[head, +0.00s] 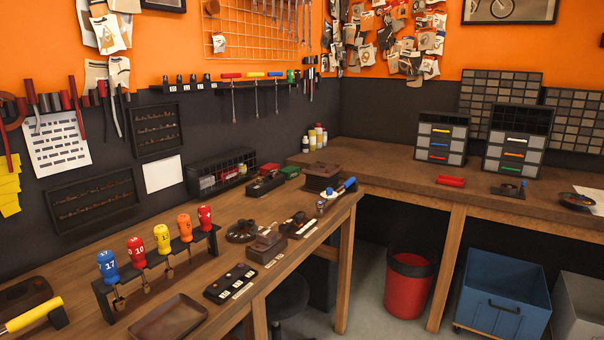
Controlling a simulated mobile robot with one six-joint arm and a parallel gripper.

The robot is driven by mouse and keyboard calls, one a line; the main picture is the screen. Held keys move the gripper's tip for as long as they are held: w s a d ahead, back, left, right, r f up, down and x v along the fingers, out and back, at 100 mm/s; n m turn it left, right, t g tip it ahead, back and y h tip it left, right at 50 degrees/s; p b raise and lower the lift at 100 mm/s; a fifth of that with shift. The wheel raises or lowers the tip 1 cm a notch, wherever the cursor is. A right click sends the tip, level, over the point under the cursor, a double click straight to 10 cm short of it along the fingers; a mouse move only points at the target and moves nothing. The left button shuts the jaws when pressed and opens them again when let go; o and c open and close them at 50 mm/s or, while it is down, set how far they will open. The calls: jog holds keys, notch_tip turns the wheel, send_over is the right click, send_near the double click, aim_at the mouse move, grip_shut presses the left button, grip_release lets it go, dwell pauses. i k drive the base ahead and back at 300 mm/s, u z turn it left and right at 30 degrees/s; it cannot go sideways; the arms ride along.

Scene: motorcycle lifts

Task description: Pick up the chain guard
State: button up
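I cannot make out a part that is clearly the chain guard. Several small dark brown and black parts lie on the left wooden workbench (236,213), among them a round dark part (241,231), a blocky brown part (266,245) and a dark part (298,224) behind it. Any of these is too small to name. My gripper is not in view.
A rack of coloured-handled tools (157,267) and a shallow brown tray (168,318) stand on the near bench. A second bench (400,165) runs along the right wall with drawer units (441,139). A red bin (408,287) and blue crate (503,296) stand on the floor.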

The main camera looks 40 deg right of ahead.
aim_at(273, 175)
jog(key=u, duration=0.15)
jog(key=k, duration=0.2)
jog(key=z, duration=1.45)
jog(key=k, duration=0.9)
jog(key=u, duration=0.15)
jog(key=i, duration=0.9)
